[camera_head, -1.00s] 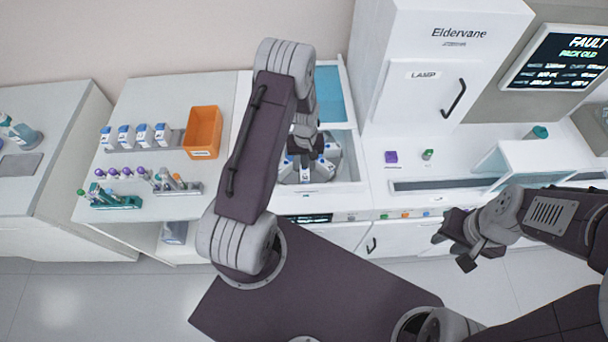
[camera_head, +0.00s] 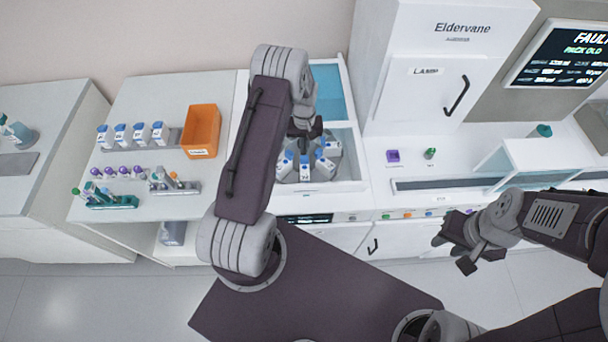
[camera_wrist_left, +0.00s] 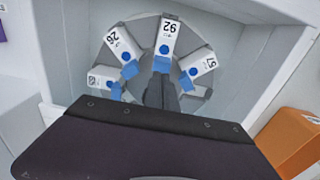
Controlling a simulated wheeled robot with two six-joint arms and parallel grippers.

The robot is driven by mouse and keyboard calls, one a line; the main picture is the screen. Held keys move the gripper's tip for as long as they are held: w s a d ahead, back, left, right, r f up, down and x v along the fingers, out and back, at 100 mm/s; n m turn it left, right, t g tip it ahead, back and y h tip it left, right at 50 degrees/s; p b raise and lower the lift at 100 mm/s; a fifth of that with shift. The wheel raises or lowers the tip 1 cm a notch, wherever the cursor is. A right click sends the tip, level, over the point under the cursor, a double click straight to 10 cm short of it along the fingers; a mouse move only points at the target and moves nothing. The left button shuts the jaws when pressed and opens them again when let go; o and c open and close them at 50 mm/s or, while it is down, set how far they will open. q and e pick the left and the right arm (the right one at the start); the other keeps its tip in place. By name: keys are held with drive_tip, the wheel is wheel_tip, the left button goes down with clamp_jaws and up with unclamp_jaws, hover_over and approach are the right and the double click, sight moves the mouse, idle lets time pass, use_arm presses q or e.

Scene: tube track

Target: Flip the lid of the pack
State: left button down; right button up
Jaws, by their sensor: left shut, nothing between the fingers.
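Several white packs with blue parts stand in a ring on a grey round carousel in the open machine bay; one front pack (camera_head: 304,170) faces the head camera. In the left wrist view, the pack marked 92 (camera_wrist_left: 167,40) is at top middle, with the pack marked 26 (camera_wrist_left: 122,45) to its left and another pack (camera_wrist_left: 198,65) to its right. I cannot tell whether any lid is open. My left gripper (camera_head: 306,130) is shut and empty over the carousel; its dark fingers (camera_wrist_left: 160,95) point at pack 92. My right gripper (camera_head: 455,252) is open and empty, in front of the counter.
An orange bin (camera_head: 201,130) stands on the left bench beside a row of blue-capped packs (camera_head: 140,135). Tube racks (camera_head: 112,200) are nearer the front. The bay's rim (camera_head: 352,186) surrounds the carousel. A screen (camera_head: 570,60) reads FAULT, PACK OLD.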

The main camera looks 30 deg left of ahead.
use_arm(q)
drive_tip(key=shift+w+a+b, duration=0.4)
drive_tip(key=shift+w+a, duration=0.15)
drive_tip(key=shift+w, duration=0.35)
drive_tip(key=shift+f+b, duration=1.5)
drive_tip(key=shift+f, duration=0.45)
drive_tip(key=shift+s+r, duration=0.1)
